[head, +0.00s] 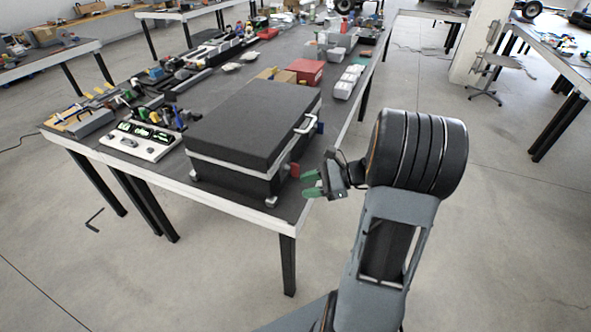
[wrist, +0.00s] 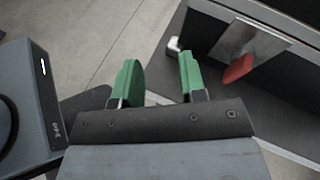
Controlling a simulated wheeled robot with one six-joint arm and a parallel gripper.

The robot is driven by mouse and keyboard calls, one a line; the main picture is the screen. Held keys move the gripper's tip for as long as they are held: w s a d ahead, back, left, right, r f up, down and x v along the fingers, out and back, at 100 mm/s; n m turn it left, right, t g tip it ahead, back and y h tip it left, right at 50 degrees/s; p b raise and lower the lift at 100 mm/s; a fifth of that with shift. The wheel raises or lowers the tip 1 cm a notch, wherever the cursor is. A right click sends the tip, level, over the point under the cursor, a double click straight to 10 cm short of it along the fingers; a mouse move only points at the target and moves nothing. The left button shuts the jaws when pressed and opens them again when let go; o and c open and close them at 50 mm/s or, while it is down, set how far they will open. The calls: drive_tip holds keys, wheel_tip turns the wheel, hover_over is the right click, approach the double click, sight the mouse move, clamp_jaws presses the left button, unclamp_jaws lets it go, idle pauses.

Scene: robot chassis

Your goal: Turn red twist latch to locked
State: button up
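The red twist latch (head: 295,171) is on the side of a black case (head: 252,122) near the table's front right corner. In the wrist view the red latch (wrist: 238,69) sits on a metallic plate (wrist: 250,48) on the case wall. My gripper (head: 309,183) has green fingertips and is just right of the latch in the head view, apart from it. In the wrist view my gripper (wrist: 160,75) is open and empty, with the latch to the right of both fingers. A white handle (head: 308,117) and a blue part (head: 320,127) are on the same case side.
The table (head: 225,202) carries the case, a white control panel (head: 139,139) to its left, and red boxes (head: 305,71) and white bins (head: 348,82) behind it.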

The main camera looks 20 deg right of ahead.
sight(296, 164)
drive_tip(key=w+d+f+m+t, duration=0.2)
drive_tip(key=d+f+m+t, duration=0.1)
drive_tip(key=d+m+t, duration=0.55)
drive_tip(key=shift+n+g+h, duration=0.3)
drive_tip(key=shift+n+g, duration=0.15)
drive_tip(key=shift+n, duration=0.1)
drive_tip(key=x, duration=0.8)
drive_tip(key=d+x, duration=0.1)
drive_tip(key=x, duration=0.3)
drive_tip(key=shift+w+a+r, duration=0.15)
drive_tip(key=shift+w, duration=0.35)
clamp_jaws()
